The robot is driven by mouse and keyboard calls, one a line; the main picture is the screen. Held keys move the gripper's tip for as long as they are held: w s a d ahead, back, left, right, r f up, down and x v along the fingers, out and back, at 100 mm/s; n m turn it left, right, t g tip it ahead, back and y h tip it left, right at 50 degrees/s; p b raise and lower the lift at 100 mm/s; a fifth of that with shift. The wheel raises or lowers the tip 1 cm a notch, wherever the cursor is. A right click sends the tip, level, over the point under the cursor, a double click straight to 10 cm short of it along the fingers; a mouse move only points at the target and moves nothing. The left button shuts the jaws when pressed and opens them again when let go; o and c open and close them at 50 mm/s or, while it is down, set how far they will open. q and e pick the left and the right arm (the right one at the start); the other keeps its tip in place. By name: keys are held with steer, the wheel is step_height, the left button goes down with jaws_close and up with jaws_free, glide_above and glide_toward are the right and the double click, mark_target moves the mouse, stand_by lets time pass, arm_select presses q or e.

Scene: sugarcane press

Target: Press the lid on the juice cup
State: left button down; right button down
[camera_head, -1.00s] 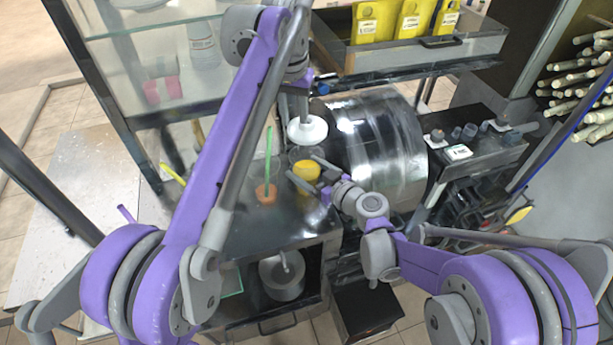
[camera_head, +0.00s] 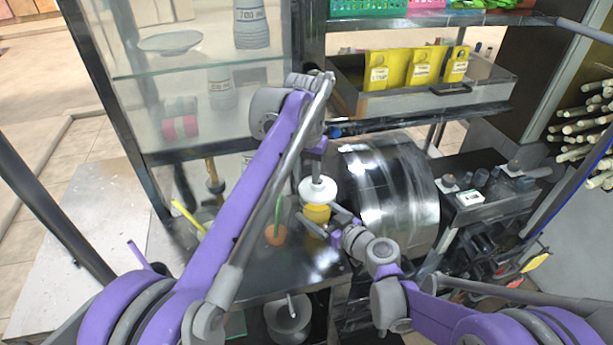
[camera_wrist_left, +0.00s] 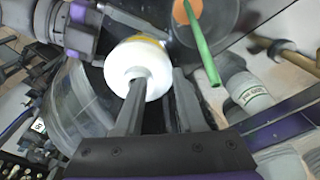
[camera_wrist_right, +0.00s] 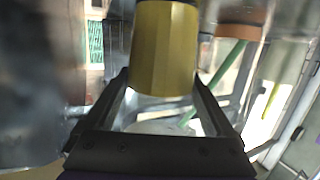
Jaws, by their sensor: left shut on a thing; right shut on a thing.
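The white round lid (camera_head: 317,190) sits right over the yellow juice cup (camera_head: 316,214) in the head view and seems to rest on its top. My left gripper (camera_head: 317,170) is above it, shut on the lid's upper part. In the left wrist view the lid (camera_wrist_left: 140,67) covers most of the cup, with a yellow rim (camera_wrist_left: 150,40) showing beyond it. My right gripper (camera_head: 332,222) comes in from the right, shut on the cup. In the right wrist view the yellow cup (camera_wrist_right: 163,50) stands between both fingers. Whether the lid is fully seated is hidden.
An orange cup (camera_head: 276,235) with a green straw (camera_head: 278,212) stands close on the left. A large metal drum (camera_head: 392,190) is just to the right. A glass cabinet (camera_head: 195,70) stands behind left, and a drawer with yellow packets (camera_head: 415,70) behind right.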

arm_select(q)
steer(key=shift+f, duration=0.85)
steer(key=shift+f, duration=0.65)
steer(key=shift+c, duration=2.2)
jaws_free()
step_height(320, 180, up, 12)
steer(key=s, duration=0.1)
arm_select(e)
jaws_free()
